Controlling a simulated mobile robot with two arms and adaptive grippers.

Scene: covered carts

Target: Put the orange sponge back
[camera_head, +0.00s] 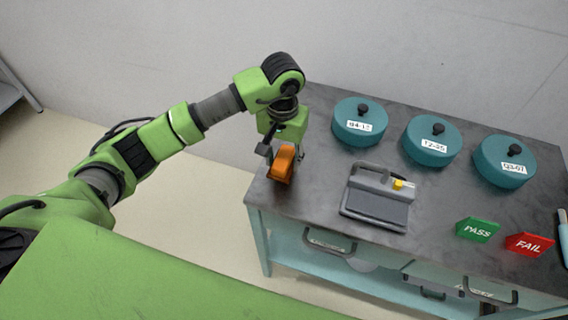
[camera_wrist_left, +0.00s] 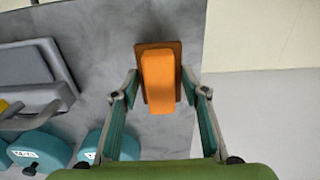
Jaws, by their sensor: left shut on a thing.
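The orange sponge (camera_head: 281,166) is at the left end of the dark cart top, near its left edge. In the left wrist view the sponge (camera_wrist_left: 158,82) shows an orange block with a brown layer or base behind it. My left gripper (camera_head: 282,152) points down over the sponge and is shut on it, with one finger on each side. I cannot tell whether the sponge touches the cart top. My right gripper is not in view.
A grey device with a handle (camera_head: 377,200) stands right of the sponge. Labelled teal lidded containers (camera_head: 359,124) line the back. A green PASS sign (camera_head: 478,229) and red FAIL sign (camera_head: 529,244) stand at front right. Drawers with handles (camera_head: 329,243) are below.

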